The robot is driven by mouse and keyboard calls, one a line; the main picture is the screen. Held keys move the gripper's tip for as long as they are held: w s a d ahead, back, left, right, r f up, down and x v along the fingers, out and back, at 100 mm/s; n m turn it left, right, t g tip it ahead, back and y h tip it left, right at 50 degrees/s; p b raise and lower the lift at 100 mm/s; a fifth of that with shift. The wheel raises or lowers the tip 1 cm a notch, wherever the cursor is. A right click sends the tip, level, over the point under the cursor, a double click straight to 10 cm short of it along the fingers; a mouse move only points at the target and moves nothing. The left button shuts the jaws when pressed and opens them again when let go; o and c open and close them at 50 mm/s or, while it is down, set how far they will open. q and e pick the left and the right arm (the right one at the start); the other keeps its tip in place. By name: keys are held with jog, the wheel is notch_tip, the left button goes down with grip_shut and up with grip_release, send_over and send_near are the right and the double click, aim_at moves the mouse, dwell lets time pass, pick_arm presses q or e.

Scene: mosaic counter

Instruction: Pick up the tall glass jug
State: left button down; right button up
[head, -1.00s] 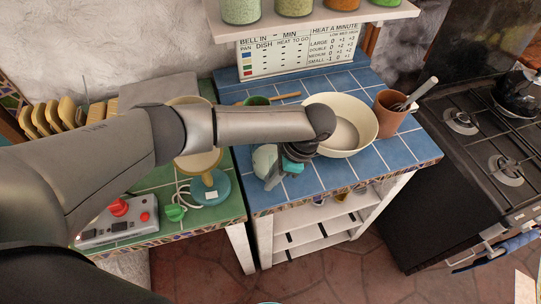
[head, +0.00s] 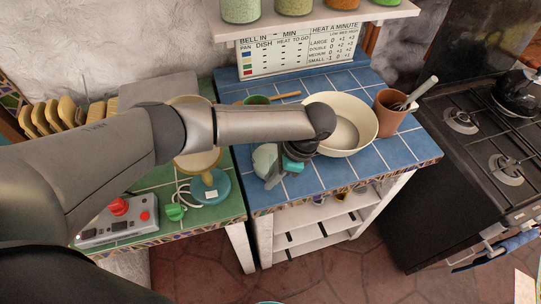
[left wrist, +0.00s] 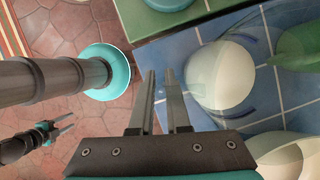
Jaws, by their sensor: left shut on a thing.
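The tall glass jug (head: 264,158) is pale, clear glass. It stands near the left front of the blue tiled counter, partly hidden by my left gripper (head: 272,181). In the left wrist view the jug (left wrist: 221,76) is just right of the fingers, seen from above. My left gripper (left wrist: 161,73) is shut on the jug, with a narrow gap between the fingers. The clear glass between them is hard to make out. My right gripper (left wrist: 66,122) shows small at the lower left of the wrist view, open and empty, over the floor.
A large cream bowl (head: 345,138) is right of my left gripper, with a terracotta pot (head: 390,118) beyond. A green bowl (head: 256,101) lies behind. A kitchen scale (head: 210,190) stands on the green counter to the left. The stove (head: 480,150) is far right.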

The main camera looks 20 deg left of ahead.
pick_arm(q)
jog(key=shift+w+r, duration=0.1)
jog(key=shift+r, duration=0.15)
notch_tip(320, 180, up, 20)
jog(key=p, duration=0.4)
jog(key=shift+f, duration=0.15)
jog(key=c, duration=1.5)
grip_release()
grip_shut()
jog(key=shift+p, duration=0.3)
